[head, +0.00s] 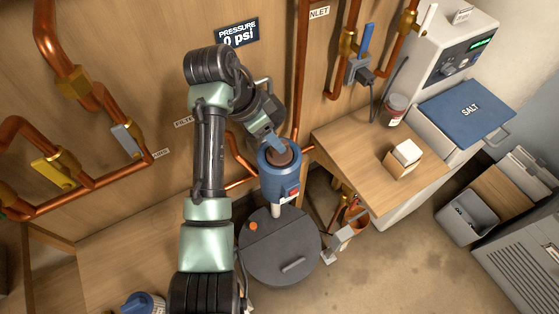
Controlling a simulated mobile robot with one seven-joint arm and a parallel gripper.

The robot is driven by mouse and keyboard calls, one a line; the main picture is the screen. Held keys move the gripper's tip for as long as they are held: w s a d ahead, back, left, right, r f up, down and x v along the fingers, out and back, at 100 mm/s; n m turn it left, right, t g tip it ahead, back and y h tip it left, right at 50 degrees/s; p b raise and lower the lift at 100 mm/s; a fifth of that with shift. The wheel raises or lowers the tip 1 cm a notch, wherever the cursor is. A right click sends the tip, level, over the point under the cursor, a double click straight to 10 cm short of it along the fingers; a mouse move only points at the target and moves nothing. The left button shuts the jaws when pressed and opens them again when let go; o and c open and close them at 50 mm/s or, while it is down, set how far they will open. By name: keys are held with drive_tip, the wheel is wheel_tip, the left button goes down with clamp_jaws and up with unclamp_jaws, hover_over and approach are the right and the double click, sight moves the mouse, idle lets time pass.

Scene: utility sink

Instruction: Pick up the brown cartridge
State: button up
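A brown cartridge (284,157) shows as a brown round top inside the mouth of a blue cylindrical housing (280,186). The housing is upright, with a red part on its front right side, and hides the rest of the cartridge. My gripper (273,142) comes down from the upper left, its tip at the housing's mouth, over or against the cartridge's top. The fingers are small and partly hidden, so I cannot tell whether they are open or shut, or whether they touch the cartridge.
A round dark lid (280,250) lies below the housing. A wooden shelf (345,140) at right holds a white-topped block (406,153) and a jar (396,108). Copper pipes (302,70) run along the wall. A blue-lidded salt bin (468,108) stands far right.

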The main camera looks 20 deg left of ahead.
sight(274, 158)
drive_tip(key=shift+a+p+x, duration=0.1)
drive_tip(key=shift+p+x, duration=0.35)
drive_tip(key=shift+x, duration=1.1)
drive_tip(key=shift+a+p+x, duration=0.15)
drive_tip(key=shift+p+x, duration=0.25)
drive_tip(key=shift+x, duration=1.1)
drive_tip(key=shift+w, duration=0.1)
clamp_jaws()
drive_tip(key=shift+r, duration=0.1)
